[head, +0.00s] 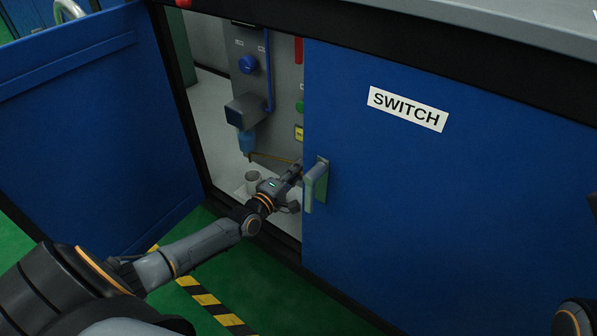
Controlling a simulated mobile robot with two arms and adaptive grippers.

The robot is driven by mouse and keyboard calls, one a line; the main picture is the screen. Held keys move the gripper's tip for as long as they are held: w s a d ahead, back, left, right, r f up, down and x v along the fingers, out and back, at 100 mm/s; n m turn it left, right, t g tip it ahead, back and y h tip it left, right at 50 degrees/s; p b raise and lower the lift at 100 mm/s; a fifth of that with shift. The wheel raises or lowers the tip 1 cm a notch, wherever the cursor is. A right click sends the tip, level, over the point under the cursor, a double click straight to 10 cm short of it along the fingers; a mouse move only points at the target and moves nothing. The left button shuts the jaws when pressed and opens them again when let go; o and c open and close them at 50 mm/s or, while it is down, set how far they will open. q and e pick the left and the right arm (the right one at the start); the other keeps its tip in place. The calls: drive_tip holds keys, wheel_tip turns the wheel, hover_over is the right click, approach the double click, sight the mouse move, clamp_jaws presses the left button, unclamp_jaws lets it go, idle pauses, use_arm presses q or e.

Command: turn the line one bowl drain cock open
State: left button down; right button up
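A blue translucent bowl (247,140) hangs under a dark grey unit (246,111) on the grey panel inside the cabinet. A thin brass-coloured lever (272,158) runs right from the bottom of the bowl, roughly level; I take it for the drain cock's handle. My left gripper (295,170) reaches into the opening, close to the right end of this lever. Its fingertips are small and partly hidden near the right door's edge, so I cannot tell whether they touch the lever or are open. My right gripper is not in view.
A blue door (90,130) stands open at left. The right door (450,190), marked SWITCH, covers the rest, its handle (316,184) just right of my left gripper. A blue knob (248,64) is above.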

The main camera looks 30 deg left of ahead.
use_arm(q)
drive_tip(key=shift+w+a+r, duration=0.15)
drive_tip(key=shift+a+r, duration=0.1)
drive_tip(key=shift+a, duration=0.2)
drive_tip(key=c, duration=1.4)
unclamp_jaws()
drive_tip(key=shift+c, duration=0.2)
drive_tip(key=shift+o, duration=0.6)
drive_tip(key=shift+f, duration=0.15)
drive_tip(key=shift+d, duration=0.1)
drive_tip(key=s+a, duration=0.1)
drive_tip(key=s, duration=1.1)
drive_tip(key=shift+s, duration=0.1)
